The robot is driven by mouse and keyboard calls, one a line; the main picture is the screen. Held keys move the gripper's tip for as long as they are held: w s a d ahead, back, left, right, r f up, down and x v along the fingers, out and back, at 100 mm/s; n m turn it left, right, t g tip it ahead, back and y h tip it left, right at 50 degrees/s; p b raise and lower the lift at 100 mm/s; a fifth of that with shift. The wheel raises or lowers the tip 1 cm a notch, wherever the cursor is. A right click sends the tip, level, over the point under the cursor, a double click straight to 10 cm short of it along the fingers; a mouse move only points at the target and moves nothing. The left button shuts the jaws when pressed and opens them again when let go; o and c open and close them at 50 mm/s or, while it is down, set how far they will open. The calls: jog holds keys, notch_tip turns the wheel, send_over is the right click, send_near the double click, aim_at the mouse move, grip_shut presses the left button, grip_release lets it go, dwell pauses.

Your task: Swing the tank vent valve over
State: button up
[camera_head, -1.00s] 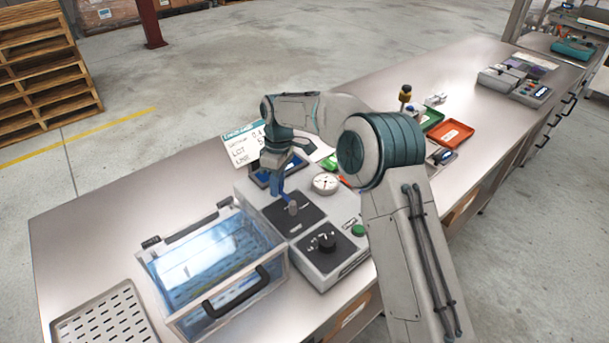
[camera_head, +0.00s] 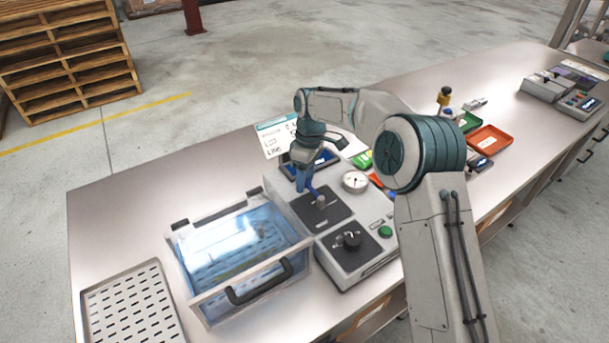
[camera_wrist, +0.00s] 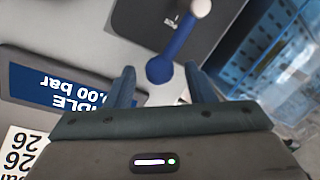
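The tank vent valve has a blue lever (camera_wrist: 178,38) on a pale pivot post (camera_wrist: 200,8), over a dark plate. In the head view the lever (camera_head: 312,189) points from the post (camera_head: 320,201) toward the back left, partly hidden by my gripper. My gripper (camera_head: 303,183) is over the lever's free end. In the wrist view my gripper (camera_wrist: 162,82) is open, with the lever's rounded end lying between and just ahead of the two fingertips. I see no contact with either finger.
The grey console (camera_head: 346,273) also carries a black knob (camera_head: 349,240), a green button (camera_head: 385,232) and a dial gauge (camera_head: 355,181). A blue display (camera_wrist: 65,88) reads IDLE, 0.00 bar. A clear-lidded tank (camera_head: 197,305) and slotted tray (camera_head: 128,303) stand left.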

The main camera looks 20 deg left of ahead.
notch_tip(320, 180, up, 14)
jog(key=w, duration=0.2)
jog(key=shift+w+f, duration=0.25)
jog(key=shift+w, duration=0.1)
dwell(0.3)
